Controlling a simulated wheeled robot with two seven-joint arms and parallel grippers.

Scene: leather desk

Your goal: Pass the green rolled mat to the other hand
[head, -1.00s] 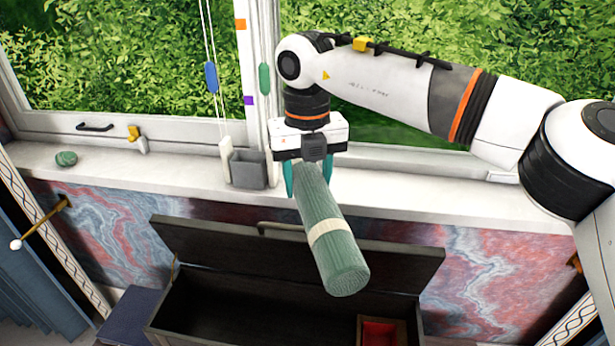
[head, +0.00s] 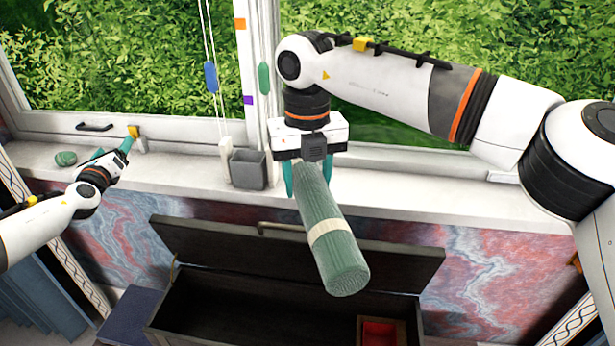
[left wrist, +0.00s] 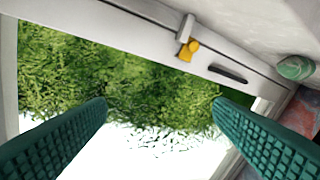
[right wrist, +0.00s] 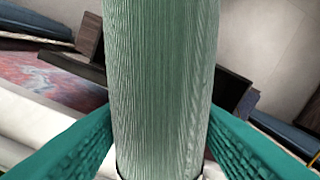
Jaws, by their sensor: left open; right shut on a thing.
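The green rolled mat (head: 340,262) has a cream band around its middle. It is held in the air in front of the window sill, tilted with its near end low. My right gripper (head: 306,178) is shut on its upper end. In the right wrist view the mat (right wrist: 163,80) fills the middle between the teal fingers (right wrist: 160,150). My left gripper (head: 126,147) is at the far left near the sill, well apart from the mat. In the left wrist view its fingers (left wrist: 162,105) are wide apart with nothing between them.
An open dark chest (head: 220,300) with a small red-lined box (head: 378,332) lies below the mat. A grey holder (head: 248,170) and a green stone (head: 66,158) sit on the window sill (head: 400,197). Blind cords hang by the window. Space left of the mat is clear.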

